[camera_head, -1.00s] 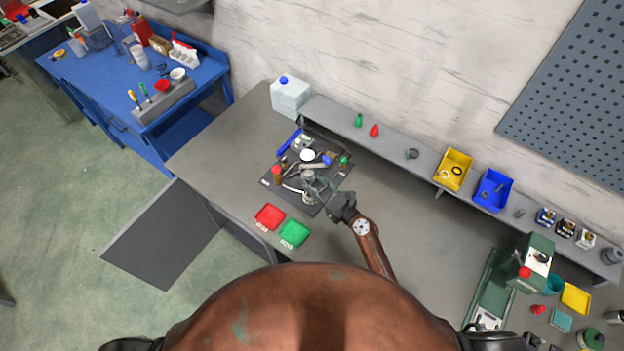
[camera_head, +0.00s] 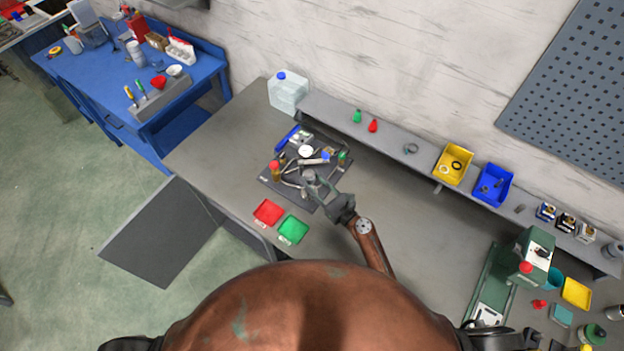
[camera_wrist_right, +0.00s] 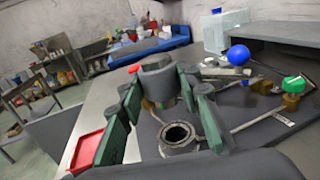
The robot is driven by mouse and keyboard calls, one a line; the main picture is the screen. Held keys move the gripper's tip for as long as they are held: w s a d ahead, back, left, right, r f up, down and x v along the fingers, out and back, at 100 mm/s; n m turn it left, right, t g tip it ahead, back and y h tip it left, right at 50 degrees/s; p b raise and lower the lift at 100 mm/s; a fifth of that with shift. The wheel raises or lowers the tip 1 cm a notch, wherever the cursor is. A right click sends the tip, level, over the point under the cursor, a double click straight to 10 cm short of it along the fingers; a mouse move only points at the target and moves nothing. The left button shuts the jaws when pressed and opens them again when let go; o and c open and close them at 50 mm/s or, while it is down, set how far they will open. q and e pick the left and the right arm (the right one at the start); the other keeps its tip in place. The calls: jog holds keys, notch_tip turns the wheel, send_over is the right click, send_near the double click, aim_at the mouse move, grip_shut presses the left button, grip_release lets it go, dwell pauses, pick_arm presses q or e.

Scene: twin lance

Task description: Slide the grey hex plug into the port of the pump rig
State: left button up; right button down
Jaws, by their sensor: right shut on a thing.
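The grey hex plug (camera_wrist_right: 157,80) sits between the green fingertips of my right gripper (camera_wrist_right: 160,88), which is shut on it. In the right wrist view the plug appears above and beyond the round, dark-holed port (camera_wrist_right: 177,136) of the pump rig; they look apart. In the head view my right gripper (camera_head: 318,187) reaches in from the lower right over the dark pump rig board (camera_head: 275,181). There the fingers partly cover the port area, and the exact alignment of plug and port cannot be told. My left gripper is not in view.
Pipes and a red-capped fitting (camera_head: 275,168) stand on the board, with a blue knob (camera_wrist_right: 239,55) and a green knob (camera_wrist_right: 293,81) close by. A red tray (camera_head: 268,211) and green tray (camera_head: 293,230) lie in front.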

jog(key=shift+f+b, duration=1.55)
jog(key=shift+f, duration=0.4)
jog(key=shift+r, duration=0.1)
jog(key=shift+f+b, duration=1.15)
jog(key=shift+f, duration=0.45)
jog(key=c, duration=1.3)
grip_release()
jog(key=shift+f, duration=0.1)
jog(key=shift+s, duration=0.1)
jog(key=v, duration=1.2)
